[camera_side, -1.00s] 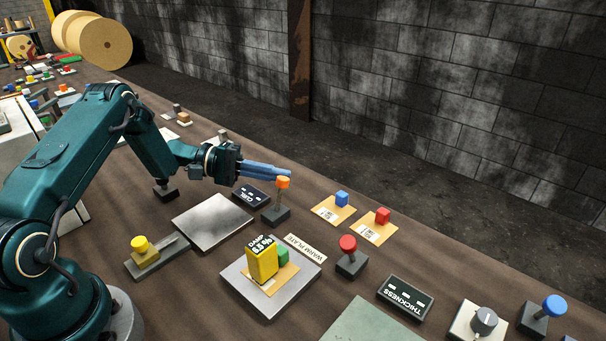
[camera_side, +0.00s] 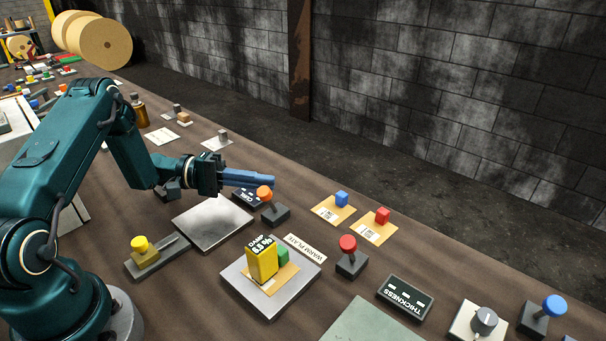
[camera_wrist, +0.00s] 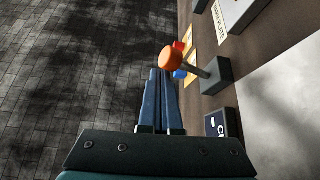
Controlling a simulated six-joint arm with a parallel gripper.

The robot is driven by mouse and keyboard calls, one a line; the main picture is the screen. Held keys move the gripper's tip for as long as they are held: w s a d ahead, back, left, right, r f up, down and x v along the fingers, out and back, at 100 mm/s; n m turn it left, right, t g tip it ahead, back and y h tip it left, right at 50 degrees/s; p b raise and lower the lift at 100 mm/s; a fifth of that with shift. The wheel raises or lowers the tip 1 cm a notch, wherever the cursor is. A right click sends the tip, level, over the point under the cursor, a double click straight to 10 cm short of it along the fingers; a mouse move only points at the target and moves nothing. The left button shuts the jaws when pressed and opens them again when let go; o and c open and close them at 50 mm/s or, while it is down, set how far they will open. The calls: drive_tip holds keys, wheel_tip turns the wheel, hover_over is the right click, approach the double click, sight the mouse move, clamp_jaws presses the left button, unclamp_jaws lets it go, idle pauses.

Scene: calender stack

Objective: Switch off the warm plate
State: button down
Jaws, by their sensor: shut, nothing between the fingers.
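The warm plate (camera_side: 240,289) is a square grey slab with a tan card, a yellow block reading "DAMP" (camera_side: 262,262) and a green block on it. Its "WARM PLATE" label (camera_side: 306,248) lies along its far edge. An orange-knobbed lever (camera_side: 265,193) stands behind the label, tilted to the left; its knob also shows in the wrist view (camera_wrist: 171,58). My gripper (camera_side: 272,182) is shut and empty, its fingertips right by the orange knob; I cannot tell whether they touch. A red-knobbed lever (camera_side: 348,243) stands upright right of the plate.
A "CURL" display (camera_side: 245,197) sits partly hidden beneath my fingers. A bare metal plate (camera_side: 212,222) and a yellow-knobbed slider (camera_side: 141,244) are to the left. A "THICKNESS" display (camera_side: 405,298), grey dial (camera_side: 485,318) and blue-knobbed lever (camera_side: 553,306) are at right.

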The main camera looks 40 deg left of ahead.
drive_tip(key=shift+s, duration=0.3)
idle(0.5)
drive_tip(key=shift+v, duration=2.6)
drive_tip(key=shift+w, duration=0.1)
